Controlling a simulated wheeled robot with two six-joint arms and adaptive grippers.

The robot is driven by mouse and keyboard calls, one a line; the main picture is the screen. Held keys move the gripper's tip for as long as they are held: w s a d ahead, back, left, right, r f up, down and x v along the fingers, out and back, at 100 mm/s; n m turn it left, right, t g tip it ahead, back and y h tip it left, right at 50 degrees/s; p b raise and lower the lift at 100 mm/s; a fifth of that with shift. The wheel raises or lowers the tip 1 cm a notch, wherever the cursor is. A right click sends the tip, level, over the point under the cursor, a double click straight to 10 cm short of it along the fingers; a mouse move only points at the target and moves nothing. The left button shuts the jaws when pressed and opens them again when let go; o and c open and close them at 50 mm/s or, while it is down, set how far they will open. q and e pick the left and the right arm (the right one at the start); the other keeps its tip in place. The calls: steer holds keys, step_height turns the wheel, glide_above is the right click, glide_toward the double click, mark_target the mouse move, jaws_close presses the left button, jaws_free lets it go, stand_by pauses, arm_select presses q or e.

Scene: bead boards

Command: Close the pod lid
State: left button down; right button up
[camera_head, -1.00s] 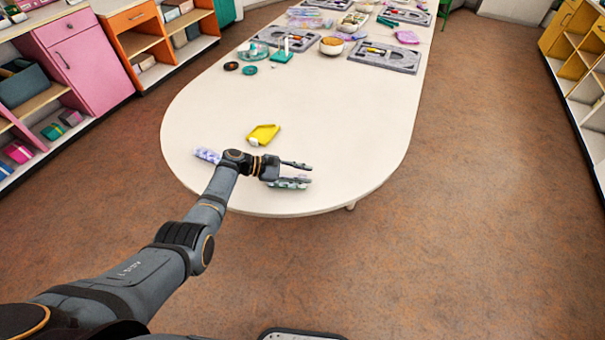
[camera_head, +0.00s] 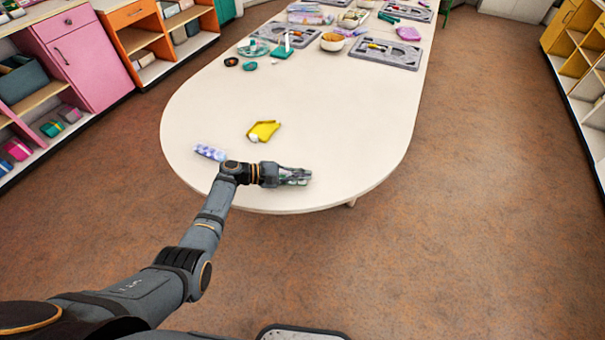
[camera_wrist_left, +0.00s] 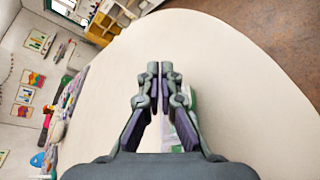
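My left gripper (camera_head: 298,176) is low over the front end of the table. In the left wrist view its fingertips (camera_wrist_left: 164,75) are almost together, with only a thin gap and nothing visible between them. A pale lilac, several-celled strip (camera_head: 209,151), which may be part of the bead pod, lies left of my wrist. A pale green and white piece (camera_wrist_left: 184,125) shows beside and behind the right finger in the wrist view. My gripper and wrist hide much of it, so I cannot tell whether it joins the strip or how any lid stands. My right gripper is not in view.
A yellow scoop-like tray (camera_head: 264,130) lies just beyond my wrist. Grey bead boards (camera_head: 386,54), a bowl (camera_head: 332,42) and small teal items (camera_head: 250,66) stand at the far end. The middle of the cream table (camera_head: 330,110) is clear.

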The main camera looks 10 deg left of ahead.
arm_select(q)
steer(key=c, duration=1.6)
jaws_free()
steer(key=shift+o, duration=0.2)
